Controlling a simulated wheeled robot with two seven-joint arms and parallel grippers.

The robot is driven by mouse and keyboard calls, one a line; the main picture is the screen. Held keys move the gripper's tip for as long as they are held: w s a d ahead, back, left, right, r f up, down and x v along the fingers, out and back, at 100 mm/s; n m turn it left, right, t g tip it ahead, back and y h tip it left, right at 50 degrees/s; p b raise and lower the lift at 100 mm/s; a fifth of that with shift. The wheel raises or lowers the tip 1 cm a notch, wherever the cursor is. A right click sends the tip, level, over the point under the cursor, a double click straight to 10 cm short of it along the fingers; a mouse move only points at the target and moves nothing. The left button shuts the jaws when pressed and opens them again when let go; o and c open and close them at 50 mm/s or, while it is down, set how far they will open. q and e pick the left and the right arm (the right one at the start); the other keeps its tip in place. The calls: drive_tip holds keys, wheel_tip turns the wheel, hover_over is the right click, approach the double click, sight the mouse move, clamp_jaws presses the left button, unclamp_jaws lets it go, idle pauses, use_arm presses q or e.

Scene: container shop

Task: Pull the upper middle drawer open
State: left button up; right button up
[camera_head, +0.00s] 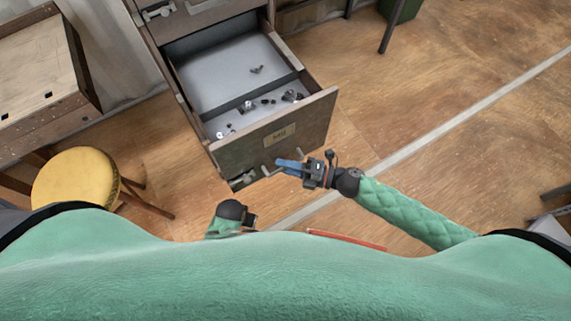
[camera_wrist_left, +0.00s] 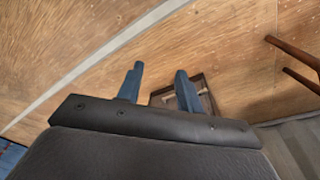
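The drawer (camera_head: 272,136) stands pulled out of the wooden cabinet in the head view, showing its grey inside. Its front has a label plate (camera_head: 279,136) and a bar handle (camera_head: 267,171). My right gripper (camera_head: 279,165) is at the right end of this handle, its blue fingers close together and overlapping it in the picture; whether they grip it is unclear. My left gripper (camera_wrist_left: 160,72) is open and empty in the left wrist view, its fingers well apart. In the head view only part of the left wrist (camera_head: 231,210) shows.
Small dark metal parts (camera_head: 291,96) lie in the drawer. A yellow-topped stool (camera_head: 75,178) and a wooden table (camera_head: 38,66) stand at the left. A dark wooden object shows beyond the left fingers. Floor right of the drawer is clear, crossed by a pale line.

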use_arm(q)
drive_tip(key=shift+w, duration=0.15)
use_arm(e)
drive_tip(key=shift+o, duration=0.7)
use_arm(q)
wheel_tip(320, 180, up, 7)
drive_tip(key=b, duration=0.1)
drive_tip(key=shift+w+d+b, duration=0.3)
drive_tip(key=shift+w, duration=0.05)
use_arm(e)
drive_tip(key=s+d, duration=0.1)
drive_tip(key=d, duration=0.6)
drive_tip(key=shift+s+d, duration=0.2)
drive_tip(key=shift+d, duration=0.1)
use_arm(q)
drive_tip(key=shift+w, duration=0.1)
